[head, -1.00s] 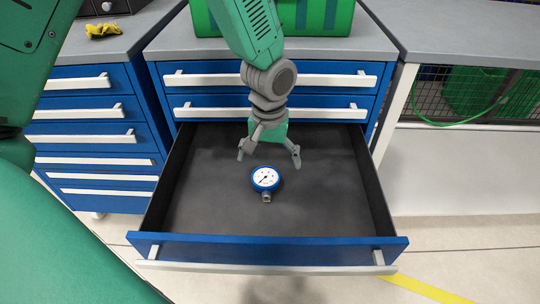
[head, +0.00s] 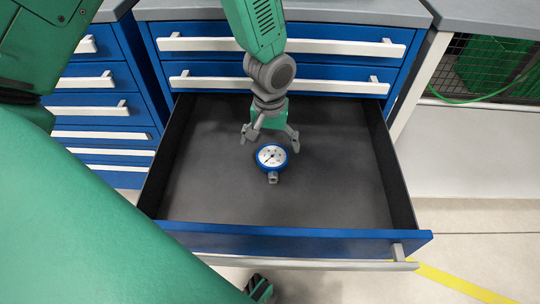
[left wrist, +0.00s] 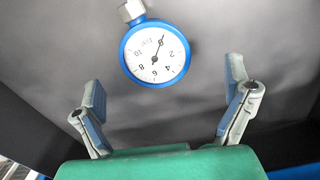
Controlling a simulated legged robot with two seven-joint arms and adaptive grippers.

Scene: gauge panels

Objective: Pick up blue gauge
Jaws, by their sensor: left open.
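The blue gauge (head: 271,156) has a round white dial and a short grey metal stem. It lies face up on the dark floor of the open drawer (head: 330,243). My left gripper (head: 269,138) is open over the drawer, just behind the gauge in the head view. In the left wrist view the gauge (left wrist: 155,53) lies ahead of the open fingers (left wrist: 163,90), with no finger touching it. Its stem points up and left there. My right gripper is not seen.
The drawer's side walls and blue front enclose the gauge, with bare floor around it. Two closed drawers (head: 280,62) are above and behind. Another blue cabinet (head: 105,105) stands at left. A grey-topped bench (head: 490,17) stands at right.

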